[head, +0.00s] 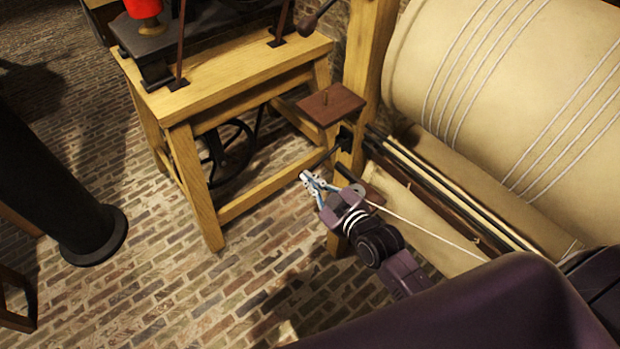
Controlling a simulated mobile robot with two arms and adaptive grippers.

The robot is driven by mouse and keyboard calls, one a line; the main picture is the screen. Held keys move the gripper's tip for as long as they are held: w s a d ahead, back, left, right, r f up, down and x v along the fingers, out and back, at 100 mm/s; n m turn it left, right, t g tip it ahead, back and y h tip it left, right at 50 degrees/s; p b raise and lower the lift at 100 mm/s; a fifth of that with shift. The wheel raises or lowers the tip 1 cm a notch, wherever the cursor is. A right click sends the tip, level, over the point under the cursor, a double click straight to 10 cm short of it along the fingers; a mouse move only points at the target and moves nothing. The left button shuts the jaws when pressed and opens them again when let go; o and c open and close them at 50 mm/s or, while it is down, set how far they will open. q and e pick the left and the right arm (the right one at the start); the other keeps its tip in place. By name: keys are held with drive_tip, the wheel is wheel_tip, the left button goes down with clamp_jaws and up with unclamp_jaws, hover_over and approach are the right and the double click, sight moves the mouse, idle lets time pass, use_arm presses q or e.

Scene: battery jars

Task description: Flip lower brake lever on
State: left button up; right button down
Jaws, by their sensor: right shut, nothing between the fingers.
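A dark lever with a rounded knob (308,25) sticks out at the top of the wooden post (362,75). Lower on the same post is a black bracket (345,138) with a thin dark rod (325,156) slanting down and left from it; this looks like the lower brake lever. My right gripper (306,179) is just below the rod's lower end, its fingers shut and empty, pointing up and left. I cannot tell whether it touches the rod. The rod's far end is partly hidden near my fingers. My left gripper is out of view.
A large cream roller wound with cord (470,75) fills the upper right. A wooden table (225,75) stands left of the post, with a small brown shelf (330,104) beside the post. A black column (60,185) stands at left. The brick floor (190,290) is clear in front.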

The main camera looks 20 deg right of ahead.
drive_tip(key=shift+w+d+f, duration=0.2)
drive_tip(key=shift+w+f, duration=0.35)
drive_tip(key=shift+f, duration=0.15)
drive_tip(key=f, duration=0.2)
drive_tip(key=f+n+b, duration=0.1)
drive_tip(key=shift+w+d+f+h, duration=0.1)
drive_tip(key=shift+d+f+h, duration=0.05)
drive_tip(key=shift+d+h, duration=0.15)
